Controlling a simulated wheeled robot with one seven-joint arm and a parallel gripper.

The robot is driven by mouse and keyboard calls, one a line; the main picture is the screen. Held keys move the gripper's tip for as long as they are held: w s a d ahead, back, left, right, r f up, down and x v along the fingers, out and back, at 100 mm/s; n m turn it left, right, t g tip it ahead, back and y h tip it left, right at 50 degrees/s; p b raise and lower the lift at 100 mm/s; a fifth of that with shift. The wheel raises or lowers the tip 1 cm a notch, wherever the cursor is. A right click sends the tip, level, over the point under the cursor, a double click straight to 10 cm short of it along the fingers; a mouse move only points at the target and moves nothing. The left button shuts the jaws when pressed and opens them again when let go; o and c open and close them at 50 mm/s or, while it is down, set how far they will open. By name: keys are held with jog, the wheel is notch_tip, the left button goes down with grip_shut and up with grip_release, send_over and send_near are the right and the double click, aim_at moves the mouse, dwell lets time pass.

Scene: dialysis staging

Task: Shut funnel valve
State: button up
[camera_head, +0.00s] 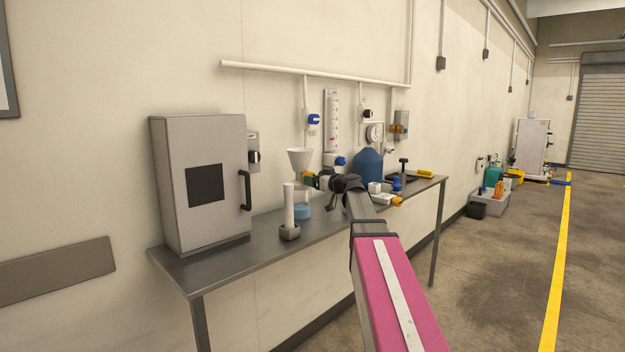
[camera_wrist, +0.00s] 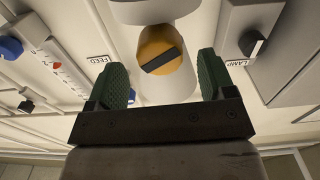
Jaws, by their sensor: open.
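The funnel (camera_head: 300,158) is a white cone above the table, against the wall. Its valve shows in the wrist view as a round orange knob (camera_wrist: 151,45) with a black bar handle (camera_wrist: 161,61), on a white body. The bar lies slanted, its right end higher in that view. My gripper (camera_head: 308,178) is at the funnel's stem in the head view and hides most of the valve there. In the wrist view my gripper (camera_wrist: 162,82) is open, with one green fingertip on each side of the knob. I cannot tell whether either finger touches it.
A grey cabinet (camera_head: 205,180) stands left on the metal table (camera_head: 235,262). A LAMP switch box (camera_wrist: 258,42) is close to the right fingertip.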

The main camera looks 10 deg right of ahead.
jog(key=shift+x, duration=1)
jog(key=c, duration=0.9)
jog(key=m, duration=0.4)
